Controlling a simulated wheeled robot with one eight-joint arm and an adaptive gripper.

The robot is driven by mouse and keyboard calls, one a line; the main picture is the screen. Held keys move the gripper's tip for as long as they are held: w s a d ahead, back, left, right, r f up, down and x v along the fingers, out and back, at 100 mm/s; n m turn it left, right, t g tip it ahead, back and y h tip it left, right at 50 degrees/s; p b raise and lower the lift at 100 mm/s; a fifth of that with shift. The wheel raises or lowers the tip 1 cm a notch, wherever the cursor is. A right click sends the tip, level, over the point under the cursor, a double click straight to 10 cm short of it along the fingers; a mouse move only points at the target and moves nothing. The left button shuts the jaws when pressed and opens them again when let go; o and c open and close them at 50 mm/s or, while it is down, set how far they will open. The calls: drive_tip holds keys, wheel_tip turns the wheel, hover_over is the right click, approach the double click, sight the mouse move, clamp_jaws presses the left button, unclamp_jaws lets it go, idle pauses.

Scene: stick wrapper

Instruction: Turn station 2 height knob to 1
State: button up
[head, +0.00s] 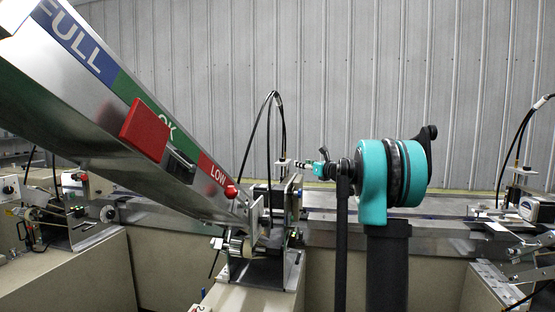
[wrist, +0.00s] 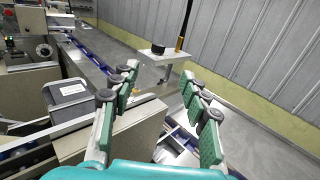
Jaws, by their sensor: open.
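My gripper (wrist: 160,76) is open and empty in the wrist view, its green-padded fingers spread apart. Beyond the fingertips, a black round knob (wrist: 158,49) stands on a pale bracket plate (wrist: 163,57), apart from the fingers. A dark cable rises beside it. In the head view my gripper (head: 318,166) is small and partly hidden by my arm, near a pale bracket plate (head: 290,163) with black cables. A partly cut-off "2" label (head: 200,308) marks the station below the chute. I cannot read any knob setting.
A steel chute (head: 120,120) marked FULL, OK and LOW slants across the left of the head view. A conveyor (head: 440,228) runs behind my arm. A grey box (wrist: 68,95) stands left of my fingers. A corrugated wall (head: 400,70) closes the back.

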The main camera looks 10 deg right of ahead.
sight(284, 159)
drive_tip(key=x, duration=1.7)
drive_tip(key=shift+w+a, duration=0.1)
clamp_jaws()
